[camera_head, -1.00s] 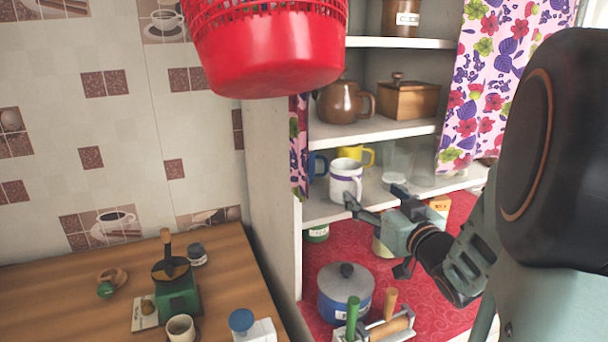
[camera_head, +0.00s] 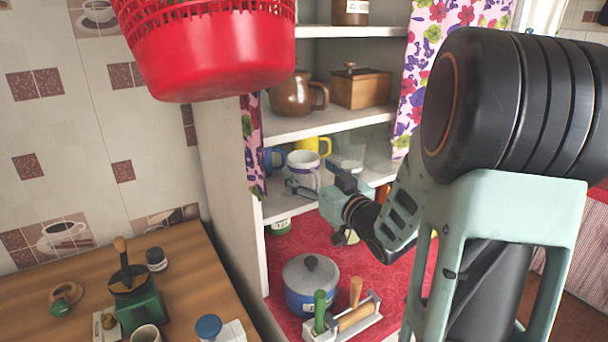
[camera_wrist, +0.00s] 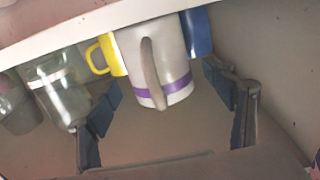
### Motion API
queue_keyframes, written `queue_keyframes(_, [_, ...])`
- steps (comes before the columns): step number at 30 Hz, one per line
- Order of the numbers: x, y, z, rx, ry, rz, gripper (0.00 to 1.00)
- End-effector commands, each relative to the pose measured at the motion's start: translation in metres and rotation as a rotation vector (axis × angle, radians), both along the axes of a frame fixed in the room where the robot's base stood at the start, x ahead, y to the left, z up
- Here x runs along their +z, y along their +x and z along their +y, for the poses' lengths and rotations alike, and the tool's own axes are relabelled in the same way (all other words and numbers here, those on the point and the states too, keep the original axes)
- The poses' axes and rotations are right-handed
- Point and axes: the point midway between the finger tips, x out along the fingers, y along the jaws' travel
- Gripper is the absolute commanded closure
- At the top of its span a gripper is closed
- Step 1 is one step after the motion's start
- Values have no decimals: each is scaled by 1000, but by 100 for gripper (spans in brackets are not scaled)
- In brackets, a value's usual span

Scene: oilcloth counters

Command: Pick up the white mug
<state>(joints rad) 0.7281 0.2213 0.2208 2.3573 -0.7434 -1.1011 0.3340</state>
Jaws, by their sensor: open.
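The white mug (camera_head: 303,172) with a purple band stands on the lower cupboard shelf. In the wrist view the white mug (camera_wrist: 160,62) appears upside down, its handle facing the camera. My gripper (camera_head: 316,187) is open just in front of the mug and hides its lower part in the head view. In the wrist view the fingers of my gripper (camera_wrist: 160,95) are spread to either side of the mug, with nothing held. I cannot tell how far the mug reaches between them.
A yellow mug (camera_head: 312,145) and a blue mug (camera_head: 272,160) stand close behind the white mug. Clear glassware (camera_head: 347,155) is to its right. A brown teapot (camera_head: 296,95) is on the shelf above. A blue pot (camera_head: 311,290) stands below. A red basket (camera_head: 210,50) hangs in front.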

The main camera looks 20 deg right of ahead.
Motion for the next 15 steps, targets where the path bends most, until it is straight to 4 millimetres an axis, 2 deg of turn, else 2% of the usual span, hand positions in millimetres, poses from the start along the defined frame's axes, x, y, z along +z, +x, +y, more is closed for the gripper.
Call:
queue_keyframes(3, [2,18,3,2,3,1,24])
queue_keyframes(6, [2,26,4,1,1,0,24])
queue_keyframes(14, [1,28,4,-1,1,1,24])
queue_keyframes(15, [1,28,4,-1,1,1,28])
